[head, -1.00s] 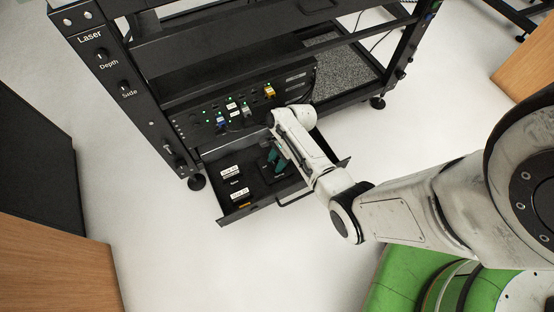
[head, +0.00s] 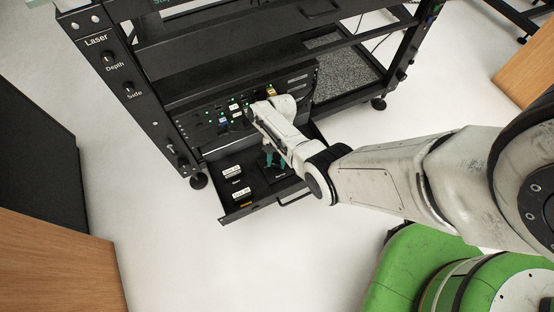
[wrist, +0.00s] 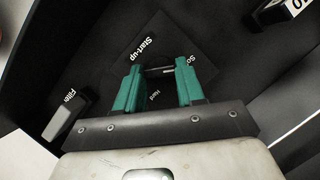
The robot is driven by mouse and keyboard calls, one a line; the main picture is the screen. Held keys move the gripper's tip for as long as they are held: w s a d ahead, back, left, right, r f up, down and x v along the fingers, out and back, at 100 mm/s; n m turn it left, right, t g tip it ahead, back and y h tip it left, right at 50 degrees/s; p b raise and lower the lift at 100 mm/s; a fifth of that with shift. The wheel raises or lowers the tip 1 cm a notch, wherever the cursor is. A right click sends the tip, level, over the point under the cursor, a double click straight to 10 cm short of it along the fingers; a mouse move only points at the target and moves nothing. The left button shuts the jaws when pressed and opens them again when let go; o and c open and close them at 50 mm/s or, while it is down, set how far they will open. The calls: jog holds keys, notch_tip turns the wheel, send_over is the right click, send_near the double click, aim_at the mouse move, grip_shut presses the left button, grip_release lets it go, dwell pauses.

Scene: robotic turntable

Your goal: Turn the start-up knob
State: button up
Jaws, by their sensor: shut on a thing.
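In the wrist view, the start-up knob (wrist: 160,71) is a small dark bar on a black square plate. The plate is lettered "Start-up", with "Hard" and a partly covered word beginning "So" near the knob. My gripper (wrist: 158,78) has its two teal fingers on either side of the knob, shut on it. In the head view, my gripper (head: 270,162) reaches down into the open black drawer (head: 236,215) at the bottom of the rack. The knob itself is too small and covered to make out there.
Two white-labelled items (head: 232,172) lie in the drawer left of my gripper. In the wrist view, a grey piece (wrist: 66,115) sits by the word "Filter". The rack's lit panel (head: 222,117) rises right behind the drawer. White floor (head: 170,245) is clear in front.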

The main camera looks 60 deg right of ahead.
jog(key=shift+n, duration=0.5)
jog(key=shift+g, duration=0.3)
jog(key=o, duration=1)
jog(key=shift+o, duration=0.2)
jog(key=p+v, duration=0.4)
jog(key=v, duration=0.6)
jog(key=shift+w+r+p, duration=0.15)
jog(key=shift+r+p, duration=0.2)
jog(key=shift+r, duration=0.1)
jog(key=shift+a, duration=0.1)
